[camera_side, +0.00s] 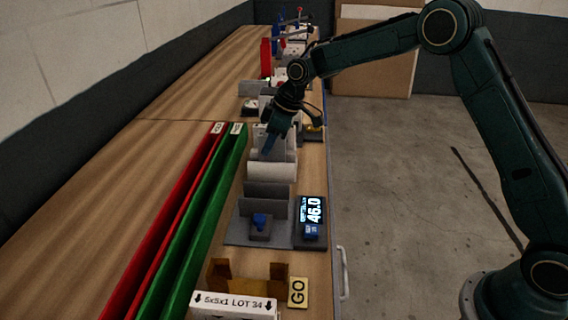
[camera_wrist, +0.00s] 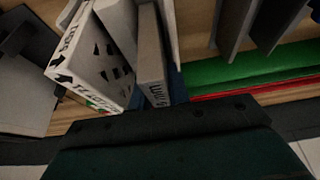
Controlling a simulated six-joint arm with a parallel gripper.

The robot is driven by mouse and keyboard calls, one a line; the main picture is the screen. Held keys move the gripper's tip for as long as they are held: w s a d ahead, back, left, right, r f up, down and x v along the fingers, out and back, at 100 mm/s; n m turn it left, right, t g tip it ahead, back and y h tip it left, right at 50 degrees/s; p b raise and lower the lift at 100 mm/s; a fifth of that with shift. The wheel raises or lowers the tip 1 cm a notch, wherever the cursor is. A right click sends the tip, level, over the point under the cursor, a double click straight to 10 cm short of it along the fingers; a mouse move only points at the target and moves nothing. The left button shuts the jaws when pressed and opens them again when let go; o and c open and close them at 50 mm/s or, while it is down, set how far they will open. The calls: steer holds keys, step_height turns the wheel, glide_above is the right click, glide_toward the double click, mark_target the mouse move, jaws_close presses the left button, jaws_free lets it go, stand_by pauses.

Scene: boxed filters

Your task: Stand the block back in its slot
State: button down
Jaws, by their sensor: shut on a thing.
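My gripper (camera_side: 270,146) is over the middle of the bench in the side view, pointing down, with blue fingers. In the wrist view it is shut on a narrow grey block (camera_wrist: 152,62) with a printed label near its lower end; a blue finger shows just right of the block. A white box (camera_wrist: 95,62) with black arrows and print stands close to the left of the block. The block is largely hidden by my gripper in the side view. I cannot tell which gap is its slot.
A grey fixture (camera_side: 240,232) with upright plates stands nearer the camera, beside a display (camera_side: 312,222) reading 46.0. Red (camera_side: 165,215) and green (camera_side: 198,215) rails run along the left. A brown holder (camera_side: 225,283) and white label plate (camera_side: 234,305) are in front. Bare bench lies left.

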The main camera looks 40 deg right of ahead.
steer(key=shift+f, duration=0.35)
steer(key=c, duration=1.3)
jaws_free()
steer(key=shift+o, duration=0.2)
steer(key=shift+f, duration=0.1)
steer(key=v, duration=1.4)
